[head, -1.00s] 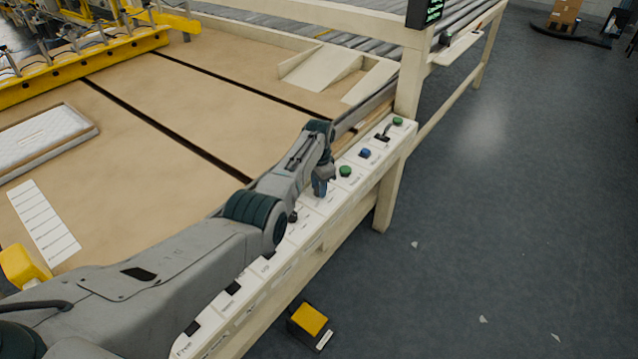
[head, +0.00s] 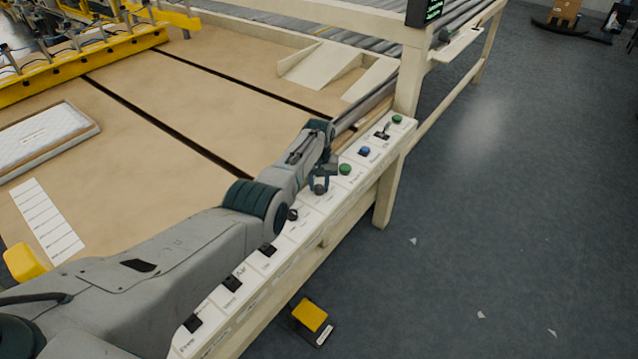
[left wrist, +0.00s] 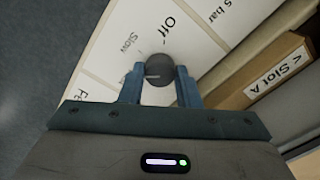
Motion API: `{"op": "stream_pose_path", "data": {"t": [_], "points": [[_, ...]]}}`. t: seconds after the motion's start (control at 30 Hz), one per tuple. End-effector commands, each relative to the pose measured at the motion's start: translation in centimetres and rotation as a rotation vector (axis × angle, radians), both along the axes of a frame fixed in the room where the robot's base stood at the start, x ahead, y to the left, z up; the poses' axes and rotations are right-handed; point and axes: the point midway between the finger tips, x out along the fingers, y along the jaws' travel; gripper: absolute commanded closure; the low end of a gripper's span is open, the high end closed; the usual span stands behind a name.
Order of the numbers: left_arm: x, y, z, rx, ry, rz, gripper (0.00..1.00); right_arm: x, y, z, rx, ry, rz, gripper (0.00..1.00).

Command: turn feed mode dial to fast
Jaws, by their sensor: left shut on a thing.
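The feed mode dial (left wrist: 160,70) is a round dark knob on a white panel, with a short pale mark towards its left side in the left wrist view. The words "Off" (left wrist: 169,22) and "Slow" (left wrist: 128,44) are printed beyond it; no "Fast" label is readable. My left gripper (left wrist: 160,80) is shut on the dial, one blue finger on each side. In the head view my left gripper (head: 320,184) is over the panel, and its fingers partly cover the dial. My right gripper is not in view.
The white control panel (head: 345,187) runs along the table edge. It carries a green button (head: 345,169), a blue button (head: 364,151), another dark knob (head: 292,214) and several black switches. A yellow pedal (head: 311,314) lies on the floor, which is otherwise largely open at right.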

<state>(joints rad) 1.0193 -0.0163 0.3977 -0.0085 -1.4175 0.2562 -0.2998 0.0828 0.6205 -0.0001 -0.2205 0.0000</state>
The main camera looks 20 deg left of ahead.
Motion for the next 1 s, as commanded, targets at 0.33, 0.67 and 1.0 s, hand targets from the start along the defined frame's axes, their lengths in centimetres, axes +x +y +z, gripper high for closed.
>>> {"op": "stream_pose_path", "data": {"t": [0.33,0.67,1.0], "points": [[0.05,0.01,0.08,0.000,-0.001,0.236,0.93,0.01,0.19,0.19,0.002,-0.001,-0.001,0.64],[0.07,0.02,0.08,0.000,-0.002,0.332,0.93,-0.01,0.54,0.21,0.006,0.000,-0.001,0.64],[0.08,0.02,0.09,0.000,-0.002,0.344,0.93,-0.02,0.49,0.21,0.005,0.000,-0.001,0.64]]}}
